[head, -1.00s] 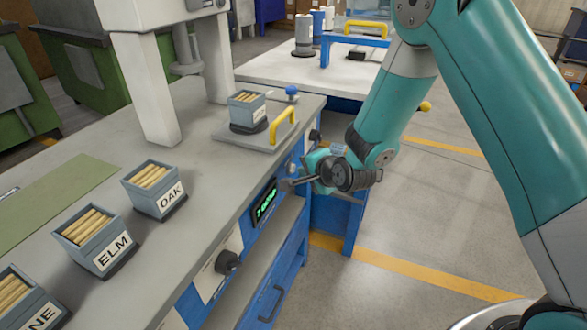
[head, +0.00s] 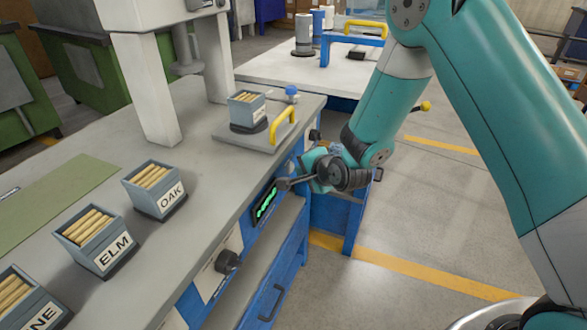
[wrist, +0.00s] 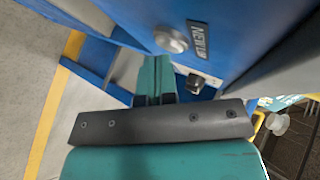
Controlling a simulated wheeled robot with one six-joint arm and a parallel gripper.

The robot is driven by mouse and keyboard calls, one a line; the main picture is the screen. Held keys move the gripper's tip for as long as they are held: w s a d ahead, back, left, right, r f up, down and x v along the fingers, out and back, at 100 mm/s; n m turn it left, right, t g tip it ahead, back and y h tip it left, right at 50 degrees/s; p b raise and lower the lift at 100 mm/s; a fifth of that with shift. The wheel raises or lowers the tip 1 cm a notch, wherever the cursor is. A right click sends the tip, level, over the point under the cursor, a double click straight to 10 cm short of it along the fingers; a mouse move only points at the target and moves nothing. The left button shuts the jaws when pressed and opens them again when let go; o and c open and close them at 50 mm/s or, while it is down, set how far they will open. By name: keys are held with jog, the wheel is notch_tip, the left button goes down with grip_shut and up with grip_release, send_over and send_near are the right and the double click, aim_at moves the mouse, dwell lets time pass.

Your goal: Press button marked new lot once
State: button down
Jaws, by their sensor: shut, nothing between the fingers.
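A round silver button (wrist: 170,40) shows in the wrist view on the blue panel face. Beside it is a dark label (wrist: 197,38) whose readable part says "NEW"; the rest is too unclear to read.
A black knob (wrist: 195,83) is near the button. Another dark knob (head: 227,262) is lower on the cabinet front. The grey worktop (head: 200,215) carries boxes of wooden sticks, including one marked ELM (head: 100,240). Open floor (head: 440,220) lies right.

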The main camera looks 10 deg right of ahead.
jog(key=shift+s+d, duration=0.45)
jog(key=shift+d, duration=0.15)
jog(key=shift+d, duration=0.1)
jog(key=s+d+b, duration=0.1)
jog(key=d, duration=0.1)
jog(key=s+d+b, duration=0.1)
jog(key=s+d, duration=0.1)
jog(key=shift+b, duration=0.4)
dwell(0.5)
